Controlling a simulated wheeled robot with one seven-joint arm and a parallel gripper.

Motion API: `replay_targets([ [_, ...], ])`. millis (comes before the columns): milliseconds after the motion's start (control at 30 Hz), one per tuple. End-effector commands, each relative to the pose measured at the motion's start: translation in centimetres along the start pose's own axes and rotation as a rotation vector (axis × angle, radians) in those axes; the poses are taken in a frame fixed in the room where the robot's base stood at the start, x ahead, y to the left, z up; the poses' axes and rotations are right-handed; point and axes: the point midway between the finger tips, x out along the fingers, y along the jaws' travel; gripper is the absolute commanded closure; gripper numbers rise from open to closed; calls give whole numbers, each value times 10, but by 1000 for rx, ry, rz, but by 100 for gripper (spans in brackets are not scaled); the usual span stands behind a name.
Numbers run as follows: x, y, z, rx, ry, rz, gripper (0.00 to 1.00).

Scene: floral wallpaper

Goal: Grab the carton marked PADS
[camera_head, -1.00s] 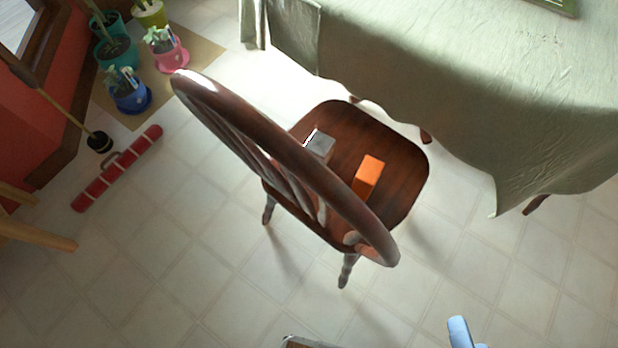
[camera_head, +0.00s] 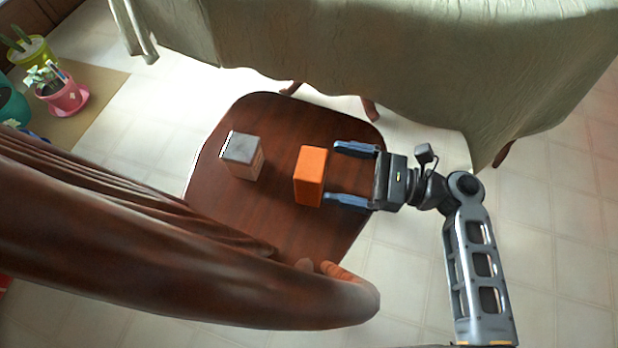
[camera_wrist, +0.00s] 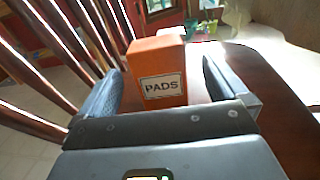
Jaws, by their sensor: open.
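The orange carton (camera_head: 310,177) stands on the brown wooden chair seat. In the wrist view its near face shows a white label reading PADS (camera_wrist: 157,68). My gripper (camera_head: 338,174) is open, with its blue-grey fingers pointing left at the carton. In the head view the fingertips are at the carton's right side. In the wrist view the carton stands between the two finger lines, with a gap on each side. I cannot tell how far the fingertips reach along its sides.
A grey-topped box (camera_head: 242,154) stands left of the carton on the chair seat (camera_head: 265,222). The chair's curved back (camera_head: 180,255) rises in the foreground. A table with a green cloth (camera_head: 380,50) is behind. Potted plants (camera_head: 62,92) stand at the far left.

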Motion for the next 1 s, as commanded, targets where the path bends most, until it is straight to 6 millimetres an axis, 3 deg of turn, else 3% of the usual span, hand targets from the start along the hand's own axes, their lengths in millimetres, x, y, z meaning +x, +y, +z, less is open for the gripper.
replay_targets([
  [600, 70, 4, 6, 4, -9, 9, 0],
  [933, 78, 3, 7, 4, -8, 5, 0],
  [1000, 78, 3, 7, 4, -8, 5, 5],
])
